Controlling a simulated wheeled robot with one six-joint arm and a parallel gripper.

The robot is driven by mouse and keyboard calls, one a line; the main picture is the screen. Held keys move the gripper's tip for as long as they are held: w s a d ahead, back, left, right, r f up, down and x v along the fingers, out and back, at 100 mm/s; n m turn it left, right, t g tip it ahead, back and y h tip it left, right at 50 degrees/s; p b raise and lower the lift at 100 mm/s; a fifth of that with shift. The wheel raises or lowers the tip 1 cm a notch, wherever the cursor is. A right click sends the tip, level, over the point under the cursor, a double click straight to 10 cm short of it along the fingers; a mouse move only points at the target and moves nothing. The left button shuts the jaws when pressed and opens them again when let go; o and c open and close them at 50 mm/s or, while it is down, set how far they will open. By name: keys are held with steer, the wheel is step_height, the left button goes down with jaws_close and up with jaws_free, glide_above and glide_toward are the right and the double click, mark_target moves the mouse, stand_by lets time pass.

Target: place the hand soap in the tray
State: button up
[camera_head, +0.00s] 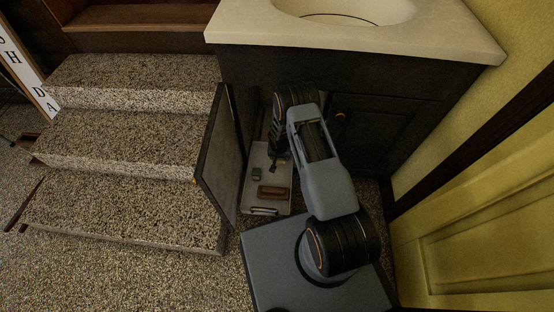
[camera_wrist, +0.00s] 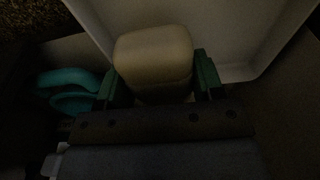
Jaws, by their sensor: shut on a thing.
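My gripper (camera_wrist: 154,78) is shut on a cream, rounded block-like thing (camera_wrist: 152,50), which I take to be the hand soap, with one green finger on each side of it. The light-coloured tray (camera_wrist: 225,38) lies beyond the soap in the wrist view; whether the soap touches it, I cannot tell. The soap cannot be made out there.
A teal looped thing (camera_wrist: 72,92) is left of my gripper in the wrist view. The open cabinet door (camera_head: 222,160) stands left of the tray, with carpeted steps (camera_head: 130,140) beyond. The sink counter (camera_head: 350,40) is above.

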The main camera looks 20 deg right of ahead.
steer(key=shift+w+d+f+b, duration=0.25)
steer(key=shift+w+f+b, duration=0.1)
steer(key=shift+w+f, duration=0.45)
steer(key=shift+f+b, duration=1)
steer(key=shift+f, duration=0.7)
steer(key=shift+f, duration=0.15)
steer(key=o, duration=1.1)
steer(key=r+p, duration=0.1)
steer(key=r, duration=0.3)
steer(key=s+r+p, duration=0.1)
steer(key=r+p, duration=0.1)
steer(key=r, duration=0.2)
steer(key=r+p, duration=0.1)
steer(key=r, duration=0.2)
steer(key=shift+s+a+r+p, duration=0.3)
steer(key=shift+r+p, duration=0.05)
steer(key=shift+r, duration=0.25)
